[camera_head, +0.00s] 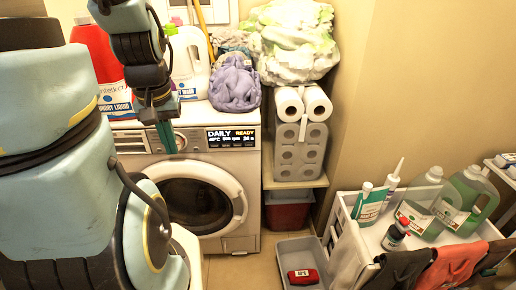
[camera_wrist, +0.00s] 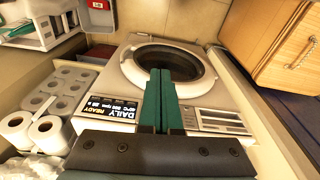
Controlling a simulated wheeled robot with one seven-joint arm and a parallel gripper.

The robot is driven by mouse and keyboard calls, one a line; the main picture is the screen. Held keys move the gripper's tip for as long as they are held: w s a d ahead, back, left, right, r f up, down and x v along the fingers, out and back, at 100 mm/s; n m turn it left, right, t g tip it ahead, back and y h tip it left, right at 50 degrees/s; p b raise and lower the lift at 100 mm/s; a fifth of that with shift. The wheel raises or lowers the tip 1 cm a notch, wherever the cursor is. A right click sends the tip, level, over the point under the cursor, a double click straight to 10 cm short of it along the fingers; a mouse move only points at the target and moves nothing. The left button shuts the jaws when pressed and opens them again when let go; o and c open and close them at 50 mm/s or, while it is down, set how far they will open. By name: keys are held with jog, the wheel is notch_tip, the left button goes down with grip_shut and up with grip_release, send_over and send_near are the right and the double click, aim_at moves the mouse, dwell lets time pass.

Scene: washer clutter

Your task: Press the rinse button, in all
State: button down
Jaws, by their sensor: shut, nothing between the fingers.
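A white washing machine (camera_head: 237,160) stands at the back, with its round door (camera_head: 197,200) shut. Its black display (camera_head: 231,138) reads "DAILY" and "READY"; it also shows upside down in the wrist view (camera_wrist: 108,108). My gripper (camera_head: 167,146) is shut and empty, with its green fingers pointing down in front of the control panel, left of the display. In the wrist view the closed fingers (camera_wrist: 160,75) cover the panel between the display and the drawer side, and reach over part of the door. I cannot make out the rinse button; the fingers may hide it.
Detergent bottles (camera_head: 190,60) and a purple cloth bundle (camera_head: 235,83) sit on the washer top. Toilet rolls (camera_head: 302,150) stand on a shelf at right. A white cart (camera_head: 345,235) with bottles is front right. A grey tray (camera_head: 290,248) lies on the floor. A wooden cabinet (camera_wrist: 270,45) shows in the wrist view.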

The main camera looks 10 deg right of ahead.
jog(key=shift+d, duration=0.15)
jog(key=d+f+m+y+b, duration=0.2)
jog(key=f+m+y+b, duration=0.15)
jog(key=f, duration=0.75)
jog(key=d+f+m+y+b, duration=0.2)
jog(key=d+f+m+y, duration=0.15)
jog(key=f, duration=0.75)
jog(key=w+d+r+m+t+b, duration=0.3)
jog(key=w+d+r+m+t, duration=0.1)
jog(key=w+d+m+t, duration=0.3)
jog(key=d+t, duration=0.2)
jog(key=d, duration=0.2)
jog(key=shift+w+r+m+t, duration=0.15)
jog(key=shift+w+m+t, duration=0.25)
